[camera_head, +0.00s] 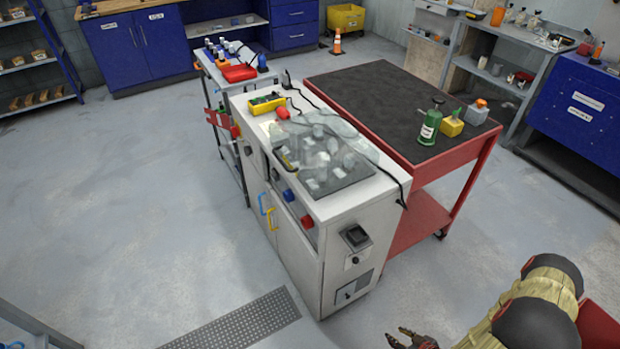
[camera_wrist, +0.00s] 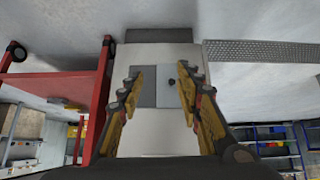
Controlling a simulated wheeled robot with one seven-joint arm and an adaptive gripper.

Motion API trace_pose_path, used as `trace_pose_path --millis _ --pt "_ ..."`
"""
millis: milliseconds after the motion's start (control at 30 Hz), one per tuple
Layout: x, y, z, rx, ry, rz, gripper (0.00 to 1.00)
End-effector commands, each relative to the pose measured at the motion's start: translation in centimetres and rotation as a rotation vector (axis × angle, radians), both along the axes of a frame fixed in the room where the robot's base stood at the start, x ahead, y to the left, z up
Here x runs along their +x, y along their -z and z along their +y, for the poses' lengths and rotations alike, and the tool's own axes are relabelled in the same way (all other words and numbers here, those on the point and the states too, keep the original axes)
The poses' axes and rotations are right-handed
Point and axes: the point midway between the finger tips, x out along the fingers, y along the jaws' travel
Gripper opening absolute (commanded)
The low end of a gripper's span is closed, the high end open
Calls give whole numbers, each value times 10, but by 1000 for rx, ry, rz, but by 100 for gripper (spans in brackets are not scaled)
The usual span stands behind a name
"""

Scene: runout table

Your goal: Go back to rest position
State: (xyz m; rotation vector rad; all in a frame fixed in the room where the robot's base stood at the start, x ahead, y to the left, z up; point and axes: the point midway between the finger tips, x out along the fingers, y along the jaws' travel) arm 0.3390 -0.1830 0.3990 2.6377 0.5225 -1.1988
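My gripper (camera_head: 412,340) shows at the bottom right edge of the head view, at the end of my arm. It is out over the floor, in front of and to the right of the white machine cabinet (camera_head: 340,215). In the wrist view, the two fingers of my gripper (camera_wrist: 160,90) are spread apart with nothing between them. The side of the white cabinet (camera_wrist: 150,55) shows beyond the fingers, apart from them.
A red cart (camera_head: 420,170) with a black top stands beside the cabinet and carries a green bottle (camera_head: 431,122). The cart's red frame (camera_wrist: 103,95) shows at the left in the wrist view. A metal floor grate (camera_head: 240,322) lies in front. The floor at the left is open.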

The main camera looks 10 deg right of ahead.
Motion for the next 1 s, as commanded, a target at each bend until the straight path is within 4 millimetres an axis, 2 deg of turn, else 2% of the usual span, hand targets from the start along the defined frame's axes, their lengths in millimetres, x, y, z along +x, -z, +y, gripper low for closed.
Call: trace_pose_path --millis 267,367,467,600,733,867,1000 --pt "29 -36 -45 -93 -6 68 35" --pt "45 -59 -66 -139 -2 99 35" --pt "66 -94 -88 -197 10 135 35" --pt "100 -161 -114 -283 48 184 35" --pt "126 -229 -123 -345 97 214 35" --pt "146 -300 -119 -389 155 230 35" --pt "158 -376 -101 -413 222 235 35"
